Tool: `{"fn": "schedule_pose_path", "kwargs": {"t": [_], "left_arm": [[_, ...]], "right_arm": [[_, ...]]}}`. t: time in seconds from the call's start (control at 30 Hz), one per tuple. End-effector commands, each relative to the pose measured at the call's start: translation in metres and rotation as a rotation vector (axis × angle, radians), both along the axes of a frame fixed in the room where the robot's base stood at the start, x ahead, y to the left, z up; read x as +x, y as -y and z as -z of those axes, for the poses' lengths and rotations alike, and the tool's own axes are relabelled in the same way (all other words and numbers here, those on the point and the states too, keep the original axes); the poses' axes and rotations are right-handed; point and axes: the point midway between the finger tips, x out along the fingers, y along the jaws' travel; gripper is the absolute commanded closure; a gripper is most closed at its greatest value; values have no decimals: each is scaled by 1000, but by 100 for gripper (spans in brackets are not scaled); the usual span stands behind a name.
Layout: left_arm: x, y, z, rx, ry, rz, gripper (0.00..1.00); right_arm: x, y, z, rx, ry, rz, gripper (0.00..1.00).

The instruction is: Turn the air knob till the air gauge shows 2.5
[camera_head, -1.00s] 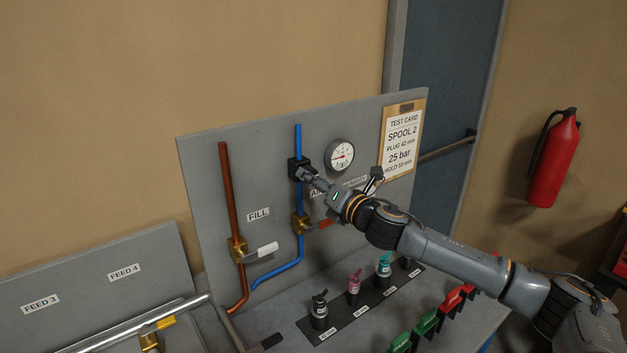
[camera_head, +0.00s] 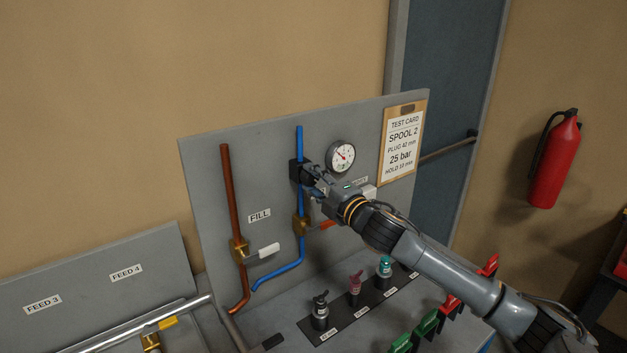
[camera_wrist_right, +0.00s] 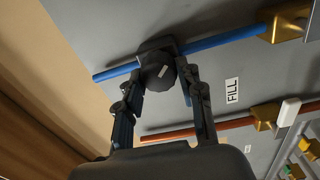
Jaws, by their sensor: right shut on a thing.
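The air knob is a dark round knob (camera_wrist_right: 158,72) with a pale mark, on a black block (camera_head: 295,172) on the blue pipe (camera_head: 299,143). In the right wrist view it sits between my right gripper's fingers (camera_wrist_right: 160,88), which are shut on it. In the head view my right gripper (camera_head: 309,174) reaches the knob from the lower right and hides most of it. The air gauge (camera_head: 341,156) is a round white dial with a red needle, right of the knob. The needle points to the upper left; its figures are too small to read. My left gripper is out of view.
A copper pipe (camera_head: 231,190) with a brass valve (camera_head: 239,250) and white lever stands left of the blue pipe. Another brass valve (camera_head: 301,224) is below the knob. A test card (camera_head: 403,140) hangs at right.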

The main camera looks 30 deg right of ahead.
Motion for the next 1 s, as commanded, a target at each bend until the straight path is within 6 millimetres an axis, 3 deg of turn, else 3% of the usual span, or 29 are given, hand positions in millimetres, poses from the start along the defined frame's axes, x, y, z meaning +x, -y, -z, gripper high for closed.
{"fn": "schedule_pose_path", "kwargs": {"t": [1.0], "left_arm": [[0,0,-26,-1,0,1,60]], "right_arm": [[0,1,-3,907,-128,3,94]]}}
